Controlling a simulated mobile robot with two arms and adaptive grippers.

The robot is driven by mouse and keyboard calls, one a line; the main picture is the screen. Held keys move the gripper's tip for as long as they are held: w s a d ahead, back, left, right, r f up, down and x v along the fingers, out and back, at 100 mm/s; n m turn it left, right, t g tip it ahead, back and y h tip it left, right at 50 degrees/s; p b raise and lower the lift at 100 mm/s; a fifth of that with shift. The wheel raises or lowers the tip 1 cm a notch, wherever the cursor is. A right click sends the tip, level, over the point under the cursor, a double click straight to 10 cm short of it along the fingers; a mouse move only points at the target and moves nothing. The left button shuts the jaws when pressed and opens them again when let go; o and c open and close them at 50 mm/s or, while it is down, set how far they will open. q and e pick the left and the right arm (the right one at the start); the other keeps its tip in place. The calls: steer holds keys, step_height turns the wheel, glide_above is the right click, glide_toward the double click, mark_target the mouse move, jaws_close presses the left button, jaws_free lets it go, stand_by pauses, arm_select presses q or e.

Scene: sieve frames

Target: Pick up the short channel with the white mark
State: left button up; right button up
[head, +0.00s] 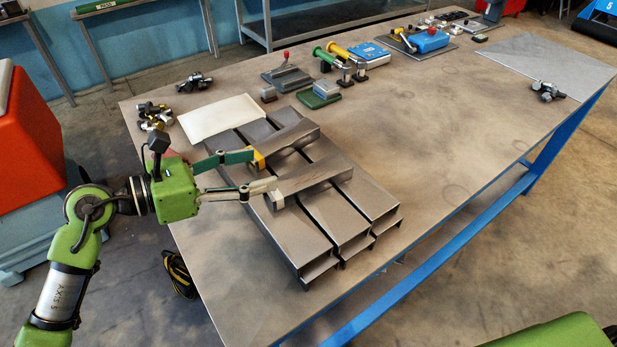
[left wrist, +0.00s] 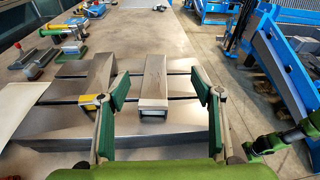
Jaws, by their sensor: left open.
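The short channel with the white mark (head: 317,178) lies across the stack of longer grey channels (head: 335,217). In the left wrist view the short channel (left wrist: 154,78) points away from me, its pale near end facing the gripper. A second short channel (head: 291,143) with a yellow-marked end (left wrist: 90,101) lies beside it, to the left in the wrist view. My left gripper (head: 262,172) is open at the near ends of the short channels. In the wrist view the white-marked channel shows between its fingers (left wrist: 160,100). Contact cannot be told.
A pale sheet (head: 220,118) and small dark fittings (head: 155,116) lie left of the stack. Clamps with green and yellow handles (head: 340,60) and a green-based block (head: 319,95) stand behind. The table's right part is mostly clear.

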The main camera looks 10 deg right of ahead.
arm_select(q)
steer(key=f, duration=0.1)
steer(key=f+m+y, duration=0.1)
steer(key=a+f, duration=0.1)
steer(key=shift+w+f+g+y, duration=0.1)
steer(key=shift+w+g+y, duration=0.25)
steer(key=shift+g+y, duration=0.05)
steer(key=p, duration=0.3)
glide_toward(305, 176)
steer(key=x, duration=0.4)
steer(key=shift+s+d+r, duration=0.15)
steer(key=shift+s+r, duration=0.05)
steer(key=shift+r, duration=0.05)
steer(key=p+x, duration=0.2)
steer(key=x, duration=0.2)
steer(key=shift+w+d+f+p, duration=0.2)
steer(key=shift+d+p, duration=0.05)
steer(key=shift+p, duration=0.1)
steer(key=shift+w+d+f, duration=0.1)
steer(key=shift+d+f, duration=0.15)
steer(key=shift+d, duration=0.05)
steer(key=shift+a, duration=0.1)
steer(key=shift+c, duration=0.7)
jaws_close()
steer(key=shift+r, duration=0.3)
steer(key=shift+w, duration=0.1)
